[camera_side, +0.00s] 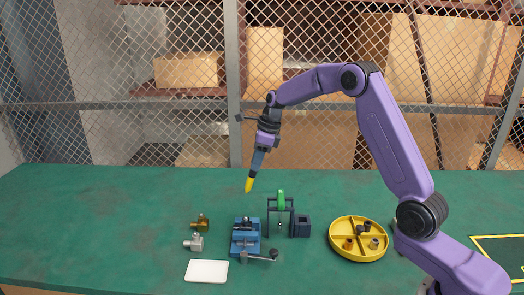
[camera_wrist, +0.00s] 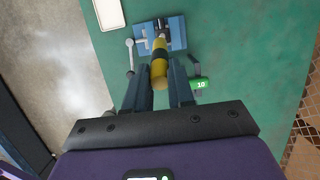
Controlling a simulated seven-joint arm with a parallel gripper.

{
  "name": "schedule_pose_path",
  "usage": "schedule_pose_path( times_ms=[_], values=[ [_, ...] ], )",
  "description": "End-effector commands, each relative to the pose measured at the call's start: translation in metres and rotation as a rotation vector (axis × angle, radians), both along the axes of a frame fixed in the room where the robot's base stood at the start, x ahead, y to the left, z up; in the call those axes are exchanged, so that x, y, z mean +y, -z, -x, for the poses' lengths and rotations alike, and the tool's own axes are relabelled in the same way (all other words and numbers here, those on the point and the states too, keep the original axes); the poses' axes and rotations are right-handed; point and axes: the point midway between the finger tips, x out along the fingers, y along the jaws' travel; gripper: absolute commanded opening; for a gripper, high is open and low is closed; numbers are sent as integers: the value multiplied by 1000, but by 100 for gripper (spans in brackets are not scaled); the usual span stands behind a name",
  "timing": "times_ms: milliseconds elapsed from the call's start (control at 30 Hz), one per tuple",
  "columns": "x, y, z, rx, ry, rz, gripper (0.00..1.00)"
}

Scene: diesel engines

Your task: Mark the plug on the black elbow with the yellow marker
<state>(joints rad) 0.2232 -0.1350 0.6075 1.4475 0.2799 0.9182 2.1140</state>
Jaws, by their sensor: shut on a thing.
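My gripper (camera_side: 258,158) is shut on the yellow marker (camera_side: 249,185), which points down and slightly left, well above the table. In the wrist view the marker (camera_wrist: 159,68) lies between my two fingers and points toward the blue vise (camera_wrist: 176,34). The vise (camera_side: 246,240) stands on the table below the marker, slightly left of it. A dark part, seemingly the black elbow (camera_side: 244,224), sits in its jaws. In the wrist view the marker partly covers this dark part (camera_wrist: 160,24), so I cannot make out its plug.
A dark stand with a green-topped item (camera_side: 281,200) and a dark block (camera_side: 300,227) are right of the vise. A brass elbow (camera_side: 200,223), a silver elbow (camera_side: 195,243) and a white pad (camera_side: 207,271) lie left. A divided yellow tray (camera_side: 340,247) holds small plugs. The vise handle (camera_side: 262,257) sticks out.

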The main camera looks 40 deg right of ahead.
Motion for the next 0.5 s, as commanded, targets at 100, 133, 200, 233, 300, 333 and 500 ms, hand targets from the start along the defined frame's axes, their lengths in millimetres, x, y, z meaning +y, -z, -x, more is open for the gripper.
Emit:
schedule_pose_path(
  times_ms=[100,133,200,233,300,333,500],
  values=[
    [0,10,0,-5,1,-6,0],
    [0,11,0,-6,0,-6,0],
    [-1,14,0,-8,0,-7,0],
    [-1,15,0,-8,0,-7,0],
    [-1,18,0,-8,1,-7,0],
    [-1,19,0,-8,1,-7,0],
    [-1,31,1,-6,1,-7,0]
  ],
)
